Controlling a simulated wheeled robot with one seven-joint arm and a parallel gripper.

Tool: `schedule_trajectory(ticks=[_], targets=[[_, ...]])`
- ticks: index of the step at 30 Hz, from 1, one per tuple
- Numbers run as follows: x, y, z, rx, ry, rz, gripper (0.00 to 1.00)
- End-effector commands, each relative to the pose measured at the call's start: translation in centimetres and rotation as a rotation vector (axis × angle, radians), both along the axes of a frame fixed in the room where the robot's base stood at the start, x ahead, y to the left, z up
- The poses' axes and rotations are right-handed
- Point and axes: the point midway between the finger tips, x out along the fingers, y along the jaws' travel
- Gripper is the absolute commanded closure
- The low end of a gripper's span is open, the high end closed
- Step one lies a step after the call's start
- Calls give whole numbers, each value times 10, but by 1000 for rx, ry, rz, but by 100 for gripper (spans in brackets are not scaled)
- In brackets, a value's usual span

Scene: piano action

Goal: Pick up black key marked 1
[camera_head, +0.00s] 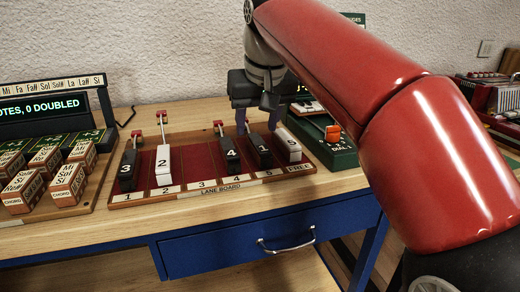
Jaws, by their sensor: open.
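The black key marked 1 (261,151) lies on the red lane board (205,158), above the lane label 5. The black key marked 4 (230,155) is just to its left, and the white key marked 5 (288,145) is to its right, above the FREE label. My gripper (257,122) points down over the board's far part, around the upper end of key 1 in the picture. Its fingers are apart with nothing held. I cannot tell how high the fingertips are above the key.
Black key 3 (128,170) and white key 2 (164,167) lie in lanes 1 and 2; lane 3 has no key. Red-tipped levers stand at the board's back. A green dial box (335,152) is right of the board. Chord blocks (68,183) stand at left.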

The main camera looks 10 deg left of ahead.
Motion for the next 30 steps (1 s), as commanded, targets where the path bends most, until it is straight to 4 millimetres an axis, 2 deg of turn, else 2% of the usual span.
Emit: schedule_trajectory(ticks=[3, 9, 30], targets=[[7, -2, -21, -1, 1, 0, 52], [13, 2, -37, -1, 1, 0, 52], [14, 2, -42, 1, -1, -1, 52]])
